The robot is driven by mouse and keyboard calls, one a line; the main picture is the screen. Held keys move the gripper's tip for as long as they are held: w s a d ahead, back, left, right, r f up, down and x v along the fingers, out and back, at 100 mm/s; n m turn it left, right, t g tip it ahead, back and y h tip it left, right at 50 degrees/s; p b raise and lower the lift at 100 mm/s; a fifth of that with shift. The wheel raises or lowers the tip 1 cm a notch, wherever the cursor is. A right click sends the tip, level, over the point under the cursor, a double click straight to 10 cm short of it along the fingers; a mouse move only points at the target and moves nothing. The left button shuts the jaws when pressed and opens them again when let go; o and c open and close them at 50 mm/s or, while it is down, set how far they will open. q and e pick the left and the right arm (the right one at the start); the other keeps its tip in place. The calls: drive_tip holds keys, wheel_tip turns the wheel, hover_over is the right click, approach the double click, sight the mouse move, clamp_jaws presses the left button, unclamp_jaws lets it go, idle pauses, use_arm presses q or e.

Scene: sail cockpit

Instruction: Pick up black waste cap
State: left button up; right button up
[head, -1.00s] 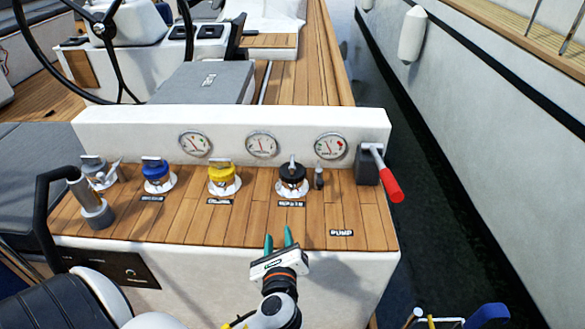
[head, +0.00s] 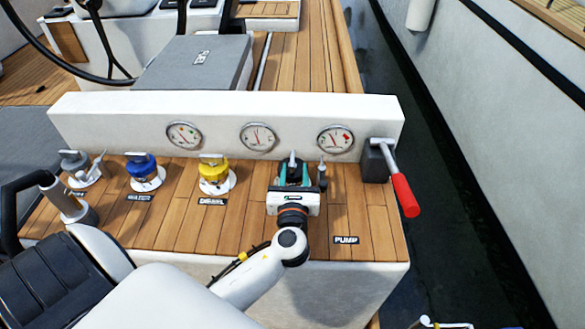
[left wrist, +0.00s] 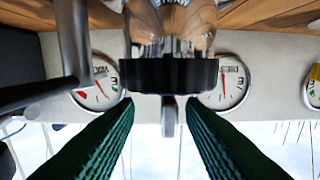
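The black waste cap (head: 292,170) sits on its pale round fitting in the wooden deck, with a light handle upright on top. My left gripper (head: 292,178) is at the cap, its teal fingers apart on either side of it in the head view. In the left wrist view the black cap (left wrist: 168,75) is upside down at the tips of the open fingers (left wrist: 160,110), its handle between them. I cannot tell whether the fingers touch the cap. The gripper body hides the cap's near side and its label.
A yellow cap (head: 214,170), a blue cap (head: 142,168) and a grey cap (head: 75,162) stand to the left. A small dark post (head: 322,175) and a red-handled pump lever (head: 400,185) stand to the right. A gauge panel (head: 225,120) rises behind.

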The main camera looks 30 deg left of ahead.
sight(292, 157)
use_arm(q)
drive_tip(key=x, duration=0.5)
drive_tip(key=shift+w+a+f, duration=0.15)
drive_tip(key=shift+w+a, duration=0.05)
drive_tip(key=shift+a, duration=0.25)
clamp_jaws()
